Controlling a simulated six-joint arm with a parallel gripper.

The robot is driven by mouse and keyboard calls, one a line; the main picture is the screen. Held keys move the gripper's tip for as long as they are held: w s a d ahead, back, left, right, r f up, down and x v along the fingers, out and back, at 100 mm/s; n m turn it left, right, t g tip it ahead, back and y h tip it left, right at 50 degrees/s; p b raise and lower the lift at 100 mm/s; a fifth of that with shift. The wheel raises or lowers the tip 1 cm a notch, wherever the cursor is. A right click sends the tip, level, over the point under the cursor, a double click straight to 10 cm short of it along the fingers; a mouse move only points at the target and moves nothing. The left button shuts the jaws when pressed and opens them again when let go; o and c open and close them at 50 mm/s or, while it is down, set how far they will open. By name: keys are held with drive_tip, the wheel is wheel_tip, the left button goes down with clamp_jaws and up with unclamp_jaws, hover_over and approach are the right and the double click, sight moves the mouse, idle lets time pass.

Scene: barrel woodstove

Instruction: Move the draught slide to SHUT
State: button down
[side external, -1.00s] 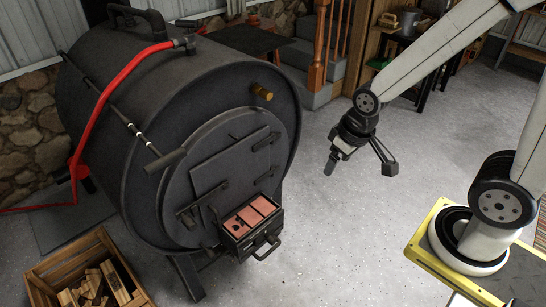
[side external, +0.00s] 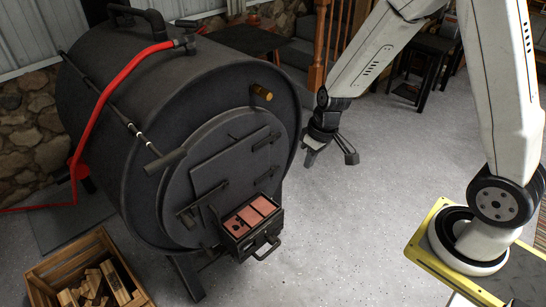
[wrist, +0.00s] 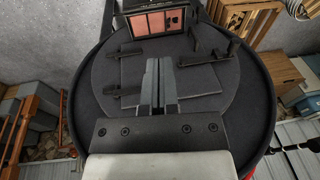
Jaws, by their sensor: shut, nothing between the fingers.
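A dark draught box (side external: 246,222) sits low on the round front of the black barrel stove. Its top shows reddish-brown panels, with small dark holes in the left one, and a dark handle (side external: 266,247) sticks out in front. I cannot read any SHUT marking or tell the slide's setting. In the wrist view the draught box (wrist: 158,22) is at the top, beyond my fingertips. My gripper (side external: 311,158) is shut and empty, in the air right of the stove front and apart from the box. It also shows in the wrist view (wrist: 160,62).
The stove door (side external: 225,172) has dark latches and hinges. A red hose (side external: 92,115) runs over the barrel. A wooden crate of split logs (side external: 85,270) stands lower left. The concrete floor (side external: 345,235) between stove and my base is clear.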

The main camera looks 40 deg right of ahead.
drive_tip(key=w+d+f+y, duration=0.1)
drive_tip(key=w+d+f, duration=0.1)
drive_tip(key=f, duration=0.9)
drive_tip(key=w+d+f+t+y, duration=0.1)
drive_tip(key=w+d+f, duration=0.2)
drive_tip(key=f, duration=0.8)
drive_tip(key=w+d+f+t, duration=0.1)
drive_tip(key=w+d+f, duration=0.1)
drive_tip(key=f, duration=0.9)
drive_tip(key=shift+w+d+f+y, duration=0.3)
drive_tip(key=shift+w+d+y, duration=0.1)
drive_tip(key=shift+d, duration=0.15)
drive_tip(key=shift+a+f, duration=0.1)
approach(269, 238)
drive_tip(key=shift+w+d+f, duration=0.8)
drive_tip(key=shift+d+f, duration=0.95)
drive_tip(key=shift+f, duration=0.7)
drive_tip(key=shift+a+f, duration=0.5)
drive_tip(key=shift+a, duration=0.4)
drive_tip(key=shift+a+f, duration=0.5)
drive_tip(key=shift+a, duration=0.4)
drive_tip(key=shift+a, duration=0.1)
